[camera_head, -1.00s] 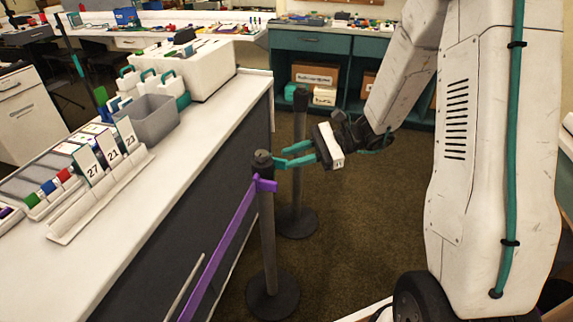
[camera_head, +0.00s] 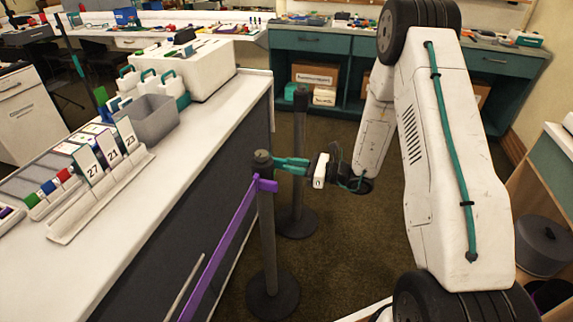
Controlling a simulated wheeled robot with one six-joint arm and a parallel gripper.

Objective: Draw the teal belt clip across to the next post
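The near post (camera_head: 267,235) stands upright beside the counter, with a dark round base. A purple belt (camera_head: 222,243) runs from a purple clip (camera_head: 265,184) just below its head toward the lower left. A farther dark post (camera_head: 299,130) stands behind it, with no belt seen on it. My gripper (camera_head: 287,166) has teal fingers that point left at the near post's head. The fingers look close together from this side. I cannot make out a separate teal clip against them, nor whether they hold anything.
The white-topped counter (camera_head: 190,135) runs along the left, with a grey bin (camera_head: 152,120) and number cards (camera_head: 93,170) on it. Teal cabinets (camera_head: 350,75) stand at the back. Carpet is open between the posts and my body.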

